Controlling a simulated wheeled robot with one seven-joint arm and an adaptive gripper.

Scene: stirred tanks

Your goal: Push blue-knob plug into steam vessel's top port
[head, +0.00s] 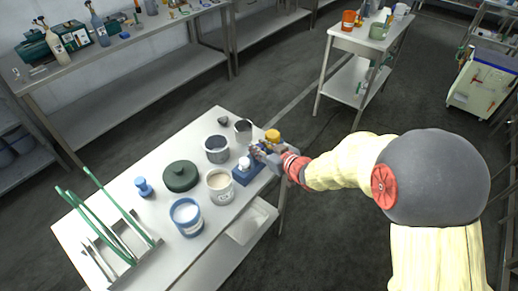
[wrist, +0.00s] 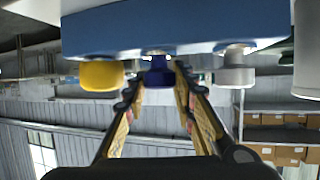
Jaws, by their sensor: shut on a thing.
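My gripper (head: 266,151) is at the right edge of the near table, over a blue block (head: 248,172). In the wrist view, my gripper (wrist: 160,80) is shut on the blue-knob plug (wrist: 158,72). The plug is at the blue block (wrist: 190,28), between a yellow knob (wrist: 101,75) and a white knob (wrist: 235,70). I cannot tell whether it is still seated in the block. In the head view my fingers mostly hide it. Several vessels stand left of the gripper; I cannot tell which is the steam vessel or see its top port.
On the near table (head: 140,228) are a grey pot (head: 217,150), a cream-filled pot (head: 220,186), a blue-banded white pot (head: 187,217), a dark green lidded pot (head: 180,176), a blue knobbed piece (head: 143,187) and a rack with green handles (head: 118,240). Open floor lies right of it.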

